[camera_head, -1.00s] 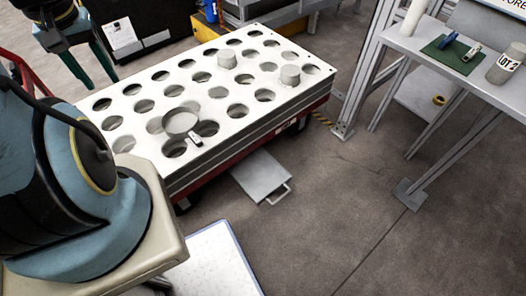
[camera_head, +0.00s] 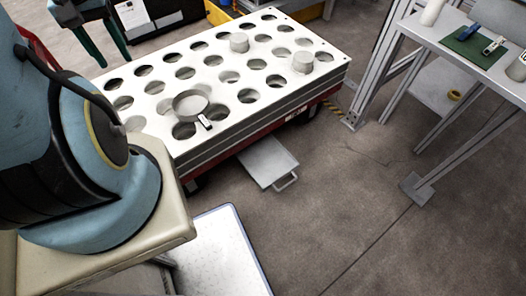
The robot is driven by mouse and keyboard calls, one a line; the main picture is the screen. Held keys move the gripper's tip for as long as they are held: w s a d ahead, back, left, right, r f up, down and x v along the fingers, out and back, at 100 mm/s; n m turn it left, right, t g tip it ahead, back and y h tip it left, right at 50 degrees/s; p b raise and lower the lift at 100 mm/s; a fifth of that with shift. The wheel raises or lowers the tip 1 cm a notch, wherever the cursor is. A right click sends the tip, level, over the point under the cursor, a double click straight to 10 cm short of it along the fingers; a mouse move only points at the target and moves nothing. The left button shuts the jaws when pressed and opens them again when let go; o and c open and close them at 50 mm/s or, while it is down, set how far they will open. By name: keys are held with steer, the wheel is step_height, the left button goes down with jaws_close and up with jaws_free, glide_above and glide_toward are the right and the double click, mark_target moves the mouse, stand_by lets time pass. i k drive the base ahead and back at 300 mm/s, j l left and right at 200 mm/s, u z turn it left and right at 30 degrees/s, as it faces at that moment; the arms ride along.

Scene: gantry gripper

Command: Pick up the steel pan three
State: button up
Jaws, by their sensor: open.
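A round grey steel pan (camera_head: 190,104) lies on the white perforated top of the cart (camera_head: 215,103), toward its near left part. Its short dark handle with a pale tag (camera_head: 205,122) points down and to the right in the picture. I cannot read the tag. My gripper (camera_head: 114,61) is at the upper left, with two teal fingers pointing down and spread apart. It is open and empty, in the picture beyond the cart's far left corner and well apart from the pan.
A grey step (camera_head: 268,160) juts from the cart's near side. A metal bench (camera_head: 440,30) with small items stands at right. Open floor lies between them.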

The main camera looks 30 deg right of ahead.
mark_target(190, 105)
steer(key=k+l+u, duration=0.1)
steer(key=l+u, duration=0.15)
steer(key=k+l+u, duration=0.25)
steer(key=l+u, duration=0.2)
steer(key=l, duration=0.2)
